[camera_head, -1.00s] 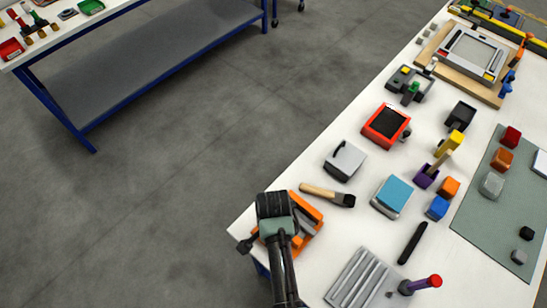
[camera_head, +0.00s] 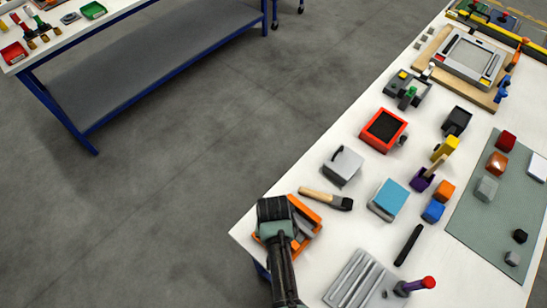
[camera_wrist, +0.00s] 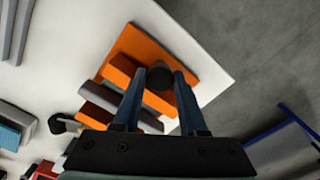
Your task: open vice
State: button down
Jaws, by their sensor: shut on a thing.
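The orange vice (camera_head: 305,214) with grey jaws sits at the near left corner of the white table. It also shows in the wrist view (camera_wrist: 150,50), with grey jaw bars (camera_wrist: 105,98) beside its orange body. Its dark round handle knob (camera_wrist: 160,75) is between my two blue fingers. My gripper (camera_wrist: 159,80) is shut on that knob. In the head view my gripper (camera_head: 275,235) covers the knob and part of the vice, and its fingertips are hidden.
A brush (camera_head: 325,199) lies close behind the vice. A grey box (camera_head: 343,164), a blue-topped block (camera_head: 390,198) and a grooved grey block (camera_head: 362,280) stand nearby. The table's edge is right beside the vice, with open floor to the left.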

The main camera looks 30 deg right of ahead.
jog(key=shift+n, duration=0.9)
jog(key=shift+w+r, duration=0.15)
jog(key=shift+w, duration=0.1)
dwell(0.5)
jog(key=shift+c, duration=2.2)
grip_release()
jog(key=shift+d, duration=0.1)
jog(key=shift+s, duration=0.1)
jog(key=shift+r+p, duration=0.35)
jog(key=shift+p, duration=0.15)
notch_tip(320, 180, up, 12)
jog(key=p, duration=0.7)
jog(key=shift+p, duration=0.3)
